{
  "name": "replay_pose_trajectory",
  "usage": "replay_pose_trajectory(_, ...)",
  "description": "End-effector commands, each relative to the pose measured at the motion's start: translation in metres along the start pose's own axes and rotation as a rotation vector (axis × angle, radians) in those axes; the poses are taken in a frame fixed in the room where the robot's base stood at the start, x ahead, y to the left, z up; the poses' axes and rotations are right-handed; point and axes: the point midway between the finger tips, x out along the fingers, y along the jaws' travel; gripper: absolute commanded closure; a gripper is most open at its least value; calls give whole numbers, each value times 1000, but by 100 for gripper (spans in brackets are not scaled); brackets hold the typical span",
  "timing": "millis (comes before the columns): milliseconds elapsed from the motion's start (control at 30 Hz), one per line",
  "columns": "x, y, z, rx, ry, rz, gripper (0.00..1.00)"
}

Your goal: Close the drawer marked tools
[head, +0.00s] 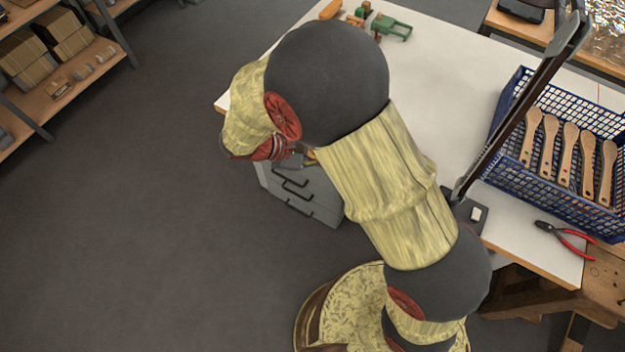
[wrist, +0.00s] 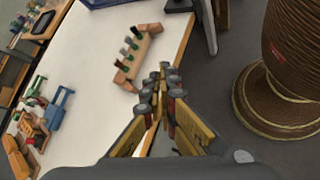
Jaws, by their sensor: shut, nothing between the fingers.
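A grey drawer cabinet (head: 318,196) with several dark handles stands at the table's near left edge in the head view, partly hidden by my arm. No label on it can be read, so I cannot tell which drawer is marked tools. My arm also hides how far any drawer stands out. My gripper (head: 288,158) is by the upper left part of the cabinet, largely covered by my wrist; I cannot tell whether it touches. In the wrist view my gripper (wrist: 162,90) is shut and empty, its fingertips together in front of the white tabletop's edge.
Grey floor (head: 150,220) left of the cabinet is clear; shelves (head: 75,88) stand far left.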

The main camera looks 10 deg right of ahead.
Motion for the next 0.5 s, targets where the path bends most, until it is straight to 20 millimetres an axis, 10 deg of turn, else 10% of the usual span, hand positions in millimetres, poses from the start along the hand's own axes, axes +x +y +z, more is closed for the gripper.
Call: replay_pose_trajectory(500,37,-95,-196,-563,-306,664,100)
